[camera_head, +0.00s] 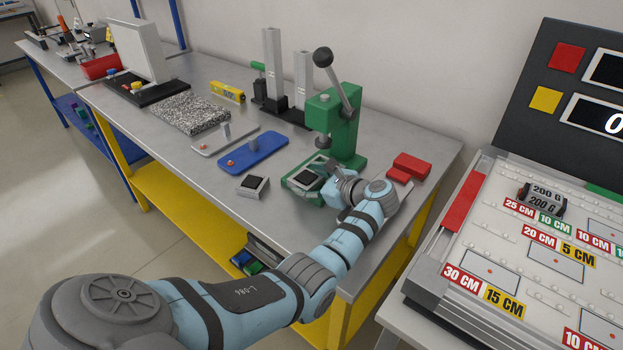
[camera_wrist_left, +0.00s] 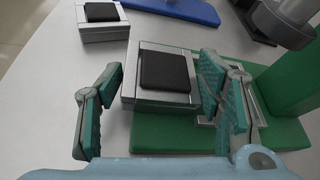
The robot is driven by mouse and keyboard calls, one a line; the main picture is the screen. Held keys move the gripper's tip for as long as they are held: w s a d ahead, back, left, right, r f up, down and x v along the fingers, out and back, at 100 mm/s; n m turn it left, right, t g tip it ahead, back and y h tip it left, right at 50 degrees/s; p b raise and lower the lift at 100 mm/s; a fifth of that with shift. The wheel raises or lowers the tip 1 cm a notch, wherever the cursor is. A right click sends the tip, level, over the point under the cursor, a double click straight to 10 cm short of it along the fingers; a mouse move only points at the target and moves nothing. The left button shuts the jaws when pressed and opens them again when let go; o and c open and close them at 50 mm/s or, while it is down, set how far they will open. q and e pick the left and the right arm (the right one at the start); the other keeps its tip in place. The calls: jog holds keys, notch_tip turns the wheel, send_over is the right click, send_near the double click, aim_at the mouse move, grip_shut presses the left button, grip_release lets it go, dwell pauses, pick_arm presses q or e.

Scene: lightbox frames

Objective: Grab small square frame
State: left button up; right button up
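A small square frame, silver with a black middle (camera_head: 306,178), sits at the green base of the hand press (camera_head: 336,125). In the left wrist view this frame (camera_wrist_left: 130,90) lies ahead of and partly between my fingers. A second small square frame (camera_head: 252,192) lies on the bench to the left; it also shows at the top left of the wrist view (camera_wrist_left: 103,33). My left gripper (camera_head: 325,184) is low beside the press; in the wrist view its fingers (camera_wrist_left: 160,108) are apart. The right finger overlaps the frame's right edge in view; contact is unclear. My right gripper is not in view.
Red blocks (camera_head: 408,166) lie right of the press. The front of the grey bench is mostly clear.

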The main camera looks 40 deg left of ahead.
pick_arm(q)
jog(key=o, duration=0.5)
jog(key=v, duration=1.2)
jog(key=shift+f, duration=0.1)
jog(key=shift+c, duration=0.3)
